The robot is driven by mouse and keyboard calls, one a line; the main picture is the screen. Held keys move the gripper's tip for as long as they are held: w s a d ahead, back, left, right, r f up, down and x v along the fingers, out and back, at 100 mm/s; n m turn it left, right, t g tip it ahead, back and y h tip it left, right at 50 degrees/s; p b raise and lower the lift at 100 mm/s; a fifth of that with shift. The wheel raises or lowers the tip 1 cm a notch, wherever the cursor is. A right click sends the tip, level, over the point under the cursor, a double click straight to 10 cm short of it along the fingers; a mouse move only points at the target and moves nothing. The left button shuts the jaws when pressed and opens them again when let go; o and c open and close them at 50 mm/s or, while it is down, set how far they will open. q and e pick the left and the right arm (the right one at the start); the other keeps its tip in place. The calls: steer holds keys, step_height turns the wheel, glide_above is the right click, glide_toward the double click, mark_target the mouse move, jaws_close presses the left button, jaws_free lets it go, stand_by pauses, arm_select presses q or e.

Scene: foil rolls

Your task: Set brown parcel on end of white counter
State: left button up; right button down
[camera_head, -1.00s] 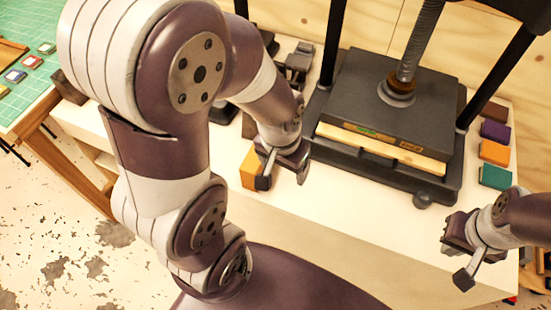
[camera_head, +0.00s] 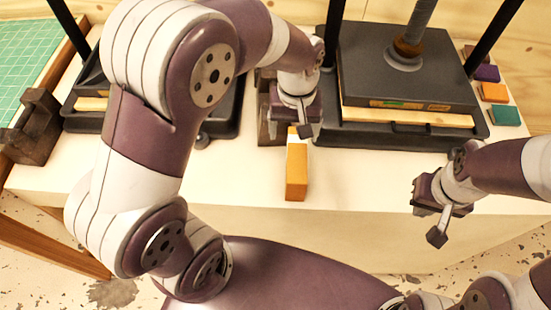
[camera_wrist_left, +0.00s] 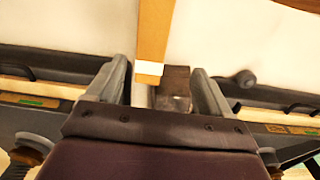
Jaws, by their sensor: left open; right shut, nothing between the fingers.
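The brown parcel (camera_head: 296,178) is a narrow orange-brown box with a white patch at its far end. It appears to lie lengthwise on the white counter (camera_head: 245,185), reaching near the front edge. My left gripper (camera_head: 297,132) is open over the parcel's far end, hiding part of it. In the left wrist view the parcel (camera_wrist_left: 154,35) comes in from the top, and its white-banded end lies between the spread fingers (camera_wrist_left: 163,88); I see no grip on it. My right gripper (camera_head: 432,212) is shut and empty, at the counter's front edge on the right.
A dark press (camera_head: 405,95) stands right of the parcel, another (camera_head: 218,115) to its left. A dark block (camera_head: 270,128) sits just behind the parcel. Coloured blocks (camera_head: 493,92) line the right end. The counter beside the parcel is clear.

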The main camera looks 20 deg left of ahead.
mark_target(298, 153)
arm_select(q)
steer(key=f, duration=0.1)
steer(key=d+f, duration=0.1)
steer(key=f, duration=0.1)
steer(key=d+f, duration=0.1)
steer(key=shift+f+p, duration=0.35)
steer(key=shift+f, duration=0.05)
steer(key=f, duration=0.1)
steer(key=a+f, duration=0.1)
steer(key=f, duration=0.1)
steer(key=shift+f+p, duration=0.25)
steer(key=shift+p, duration=0.1)
steer(key=f, duration=0.4)
steer(key=shift+w+d+f+p, duration=0.2)
steer(key=shift+d+p, duration=0.1)
steer(key=shift+p, duration=0.05)
steer(key=shift+a, duration=0.15)
steer(key=shift+c, duration=0.6)
steer(key=c, duration=0.5)
jaws_close()
arm_select(e)
steer(key=shift+w+d+r, duration=0.15)
steer(key=shift+d+r, duration=0.6)
steer(key=shift+r, duration=0.15)
arm_select(q)
steer(key=shift+r, duration=0.15)
